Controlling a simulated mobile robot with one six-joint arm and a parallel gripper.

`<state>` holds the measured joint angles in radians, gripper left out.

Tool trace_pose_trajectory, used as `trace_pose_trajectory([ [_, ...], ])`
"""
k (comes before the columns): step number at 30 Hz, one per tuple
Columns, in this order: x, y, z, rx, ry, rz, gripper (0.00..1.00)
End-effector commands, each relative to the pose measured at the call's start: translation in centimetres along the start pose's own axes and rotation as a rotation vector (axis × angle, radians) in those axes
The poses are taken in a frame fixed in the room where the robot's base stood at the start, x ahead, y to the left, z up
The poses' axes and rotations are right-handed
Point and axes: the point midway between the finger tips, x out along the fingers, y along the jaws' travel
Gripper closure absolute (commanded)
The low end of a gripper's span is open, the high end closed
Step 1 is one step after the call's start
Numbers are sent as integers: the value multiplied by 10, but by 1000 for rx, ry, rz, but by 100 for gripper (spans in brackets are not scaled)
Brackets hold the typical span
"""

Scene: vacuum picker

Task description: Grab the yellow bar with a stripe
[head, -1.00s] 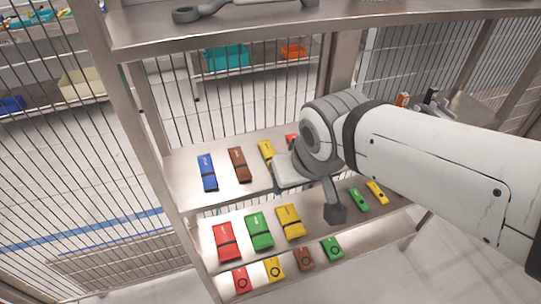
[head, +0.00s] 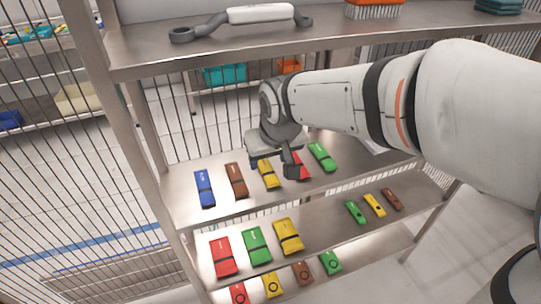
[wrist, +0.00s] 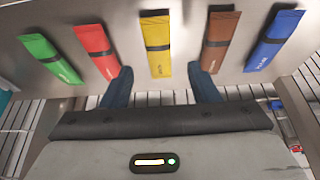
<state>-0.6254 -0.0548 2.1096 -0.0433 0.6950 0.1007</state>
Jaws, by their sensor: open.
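A yellow bar with a black stripe (head: 267,174) lies on the upper of the shelves holding bars, between a brown and a red striped bar. The wrist view shows this yellow bar (wrist: 156,43) upright in the picture, in the middle. My gripper (head: 272,168) is open and close to it, partly covering its far end in the head view. In the wrist view my gripper's two dark blue fingers (wrist: 161,88) point toward its near end, apart, with nothing between them. Another yellow bar with a stripe (head: 288,236) lies one shelf lower.
On the same shelf lie striped blue (head: 205,188), brown (head: 236,180), red (head: 302,166) and green (head: 321,156) bars. Lower shelves hold bars with stripes, dots or rings, such as a yellow ring bar (head: 272,284). A top shelf (head: 240,48) overhangs them.

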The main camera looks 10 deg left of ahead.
Motion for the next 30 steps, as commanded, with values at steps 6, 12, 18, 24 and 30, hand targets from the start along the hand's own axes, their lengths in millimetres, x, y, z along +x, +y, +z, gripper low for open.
trace_pose_trajectory([
  [6, 34, 0, 2, 0, -3, 0, 45],
  [12, 39, 0, 1, 1, -1, 0, 45],
  [18, 39, 1, 1, 1, -1, 1, 45],
  [24, 41, 1, 2, 1, -1, 1, 45],
  [30, 41, 1, 2, 1, -1, 1, 55],
])
